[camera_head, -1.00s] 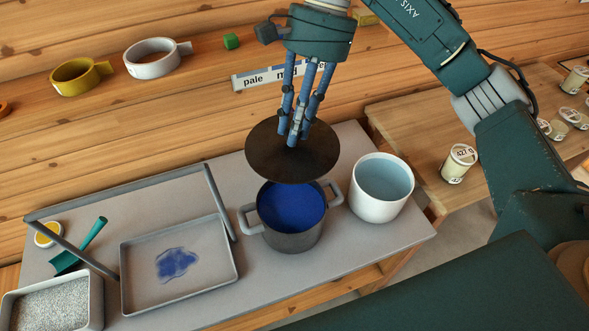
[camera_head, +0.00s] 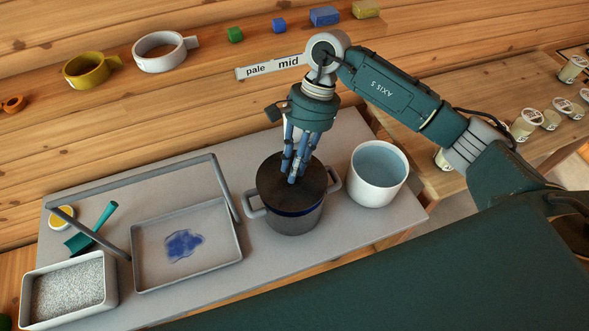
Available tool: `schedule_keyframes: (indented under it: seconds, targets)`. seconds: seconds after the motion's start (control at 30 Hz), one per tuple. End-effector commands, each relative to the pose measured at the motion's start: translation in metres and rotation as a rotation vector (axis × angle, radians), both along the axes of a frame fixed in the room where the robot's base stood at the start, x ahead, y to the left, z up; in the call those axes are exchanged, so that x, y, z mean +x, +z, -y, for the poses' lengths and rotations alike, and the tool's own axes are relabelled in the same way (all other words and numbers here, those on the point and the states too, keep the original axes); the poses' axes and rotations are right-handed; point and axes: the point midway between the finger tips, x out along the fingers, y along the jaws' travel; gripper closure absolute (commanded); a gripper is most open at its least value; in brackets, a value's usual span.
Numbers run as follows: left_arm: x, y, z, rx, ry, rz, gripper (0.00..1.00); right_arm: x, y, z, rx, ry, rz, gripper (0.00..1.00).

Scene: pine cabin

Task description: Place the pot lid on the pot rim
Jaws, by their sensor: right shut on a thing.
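The dark round pot lid (camera_head: 272,192) lies flat over the mouth of the grey two-handled pot (camera_head: 292,225), in the middle of the grey-topped table. A thin dark blue strip shows between the lid's near edge and the pot's front rim. I cannot tell whether the lid touches the rim or hovers just above it. My right gripper (camera_head: 293,179) points down from above, its blue fingers shut at the lid's centre. The part they grip is hidden by the fingers. My left gripper is not in view.
A white pail (camera_head: 378,174) of bluish liquid stands close to the pot's right handle. To the left are a shallow tray (camera_head: 222,256) with a blue stain, a bin of speckled grains (camera_head: 112,291) and a teal scoop (camera_head: 92,231). Several small cups (camera_head: 526,124) stand at right.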

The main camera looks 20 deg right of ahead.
Motion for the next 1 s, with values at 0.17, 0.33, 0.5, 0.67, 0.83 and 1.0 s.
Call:
schedule_keyframes:
  seconds: [0.17,0.33,0.5,0.67,0.83,1.0]
  targets:
    - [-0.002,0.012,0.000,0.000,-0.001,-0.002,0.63,-0.001,-0.026,0.000,0.000,-0.003,-0.005,1.00]
    - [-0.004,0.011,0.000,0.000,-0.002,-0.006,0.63,0.000,-0.033,0.000,0.000,0.001,0.000,1.00]
    - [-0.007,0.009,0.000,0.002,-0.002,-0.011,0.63,0.000,-0.034,0.000,0.000,0.000,0.000,1.00]
    - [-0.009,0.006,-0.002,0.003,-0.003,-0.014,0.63,0.000,-0.036,0.000,-0.001,0.000,-0.001,0.70]
    - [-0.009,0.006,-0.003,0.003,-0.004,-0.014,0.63,0.000,-0.036,0.000,-0.001,-0.001,-0.001,0.59]
    - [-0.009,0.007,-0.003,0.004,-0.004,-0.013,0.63,0.000,-0.035,0.000,-0.001,-0.001,-0.001,0.59]
